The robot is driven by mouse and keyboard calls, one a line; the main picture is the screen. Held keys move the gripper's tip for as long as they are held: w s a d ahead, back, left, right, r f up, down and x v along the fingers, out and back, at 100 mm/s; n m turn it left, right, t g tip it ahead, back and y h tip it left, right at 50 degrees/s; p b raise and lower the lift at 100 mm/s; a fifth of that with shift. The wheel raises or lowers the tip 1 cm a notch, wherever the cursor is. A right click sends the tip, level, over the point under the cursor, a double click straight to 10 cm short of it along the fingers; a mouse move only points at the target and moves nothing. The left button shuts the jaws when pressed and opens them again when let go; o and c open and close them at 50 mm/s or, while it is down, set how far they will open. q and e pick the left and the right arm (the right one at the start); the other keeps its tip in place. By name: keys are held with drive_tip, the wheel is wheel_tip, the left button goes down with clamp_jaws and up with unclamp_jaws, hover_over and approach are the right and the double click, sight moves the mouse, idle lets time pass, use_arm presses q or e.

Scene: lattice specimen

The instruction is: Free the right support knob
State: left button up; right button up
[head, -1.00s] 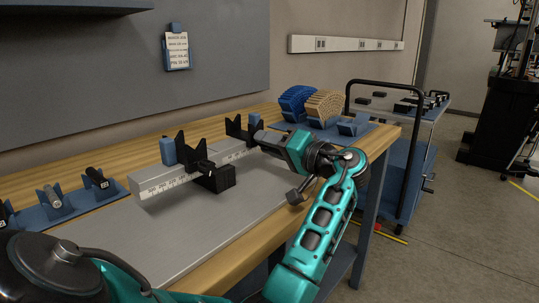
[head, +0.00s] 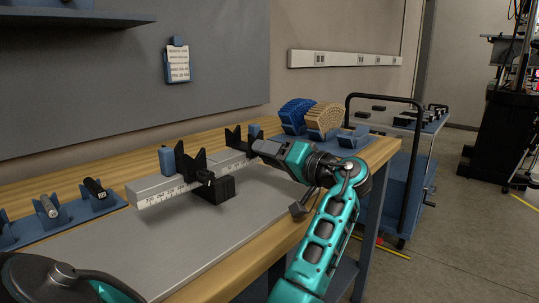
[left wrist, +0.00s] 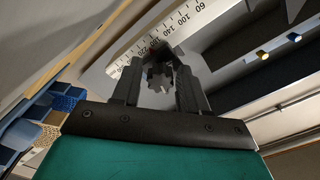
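A grey beam with a white ruler scale (head: 153,196) lies along the bench. Two black V-shaped supports stand at it: the left support (head: 188,166) and the right support (head: 235,139). My left gripper (head: 256,149) is at the right end of the beam, close to the right support. In the left wrist view a dark, star-shaped knob (left wrist: 158,77) sits between its two fingers (left wrist: 159,88). The fingers stand apart, one on each side of the knob; whether they touch it is unclear. The head view hides the knob behind the gripper. My right gripper is not in view.
A black block (head: 218,190) sits in front of the beam. Blue holders with dark cylinders (head: 94,187) stand at the left. Blue and tan arched pieces (head: 322,118) stand at the back right. A trolley (head: 400,150) is beyond the bench. The grey plate (head: 180,240) is bare in front.

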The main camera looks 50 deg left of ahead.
use_arm(q)
drive_tip(key=shift+o, duration=1)
drive_tip(key=w+d+p, duration=0.1)
drive_tip(key=d, duration=1.2)
drive_tip(key=shift+w, duration=0.2)
